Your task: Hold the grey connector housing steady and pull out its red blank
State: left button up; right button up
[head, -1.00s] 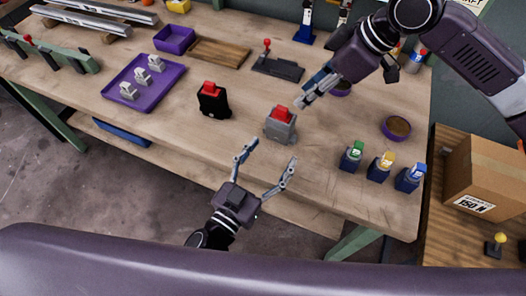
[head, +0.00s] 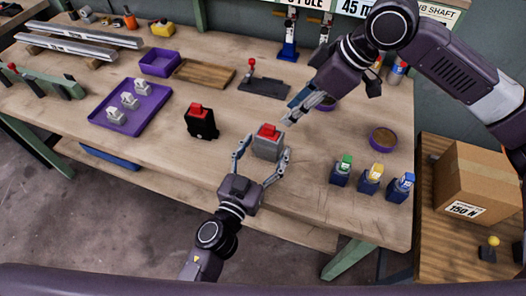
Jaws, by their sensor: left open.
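The grey connector housing (head: 267,147) stands upright on the workbench near its middle, with the red blank (head: 268,130) seated in its top. My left gripper (head: 262,158) is open, its two fingers on either side of the housing's lower part; I cannot tell whether they touch it. My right gripper (head: 291,113) is just beyond and to the right of the housing, pointing down-left toward it. Its fingers look close together, but I cannot tell whether it is open or shut. It appears apart from the red blank.
A black housing with a red blank (head: 201,122) stands to the left. A purple tray (head: 150,118) holds several grey parts. Green, yellow and blue-topped pieces (head: 371,178) stand at right near a round purple bowl (head: 383,138). The bench front is clear.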

pick_arm(q)
jog(key=shift+c, duration=0.4)
jog(key=c, duration=1.4)
jog(key=shift+c, duration=0.2)
pick_arm(e)
jog(key=shift+o, duration=0.4)
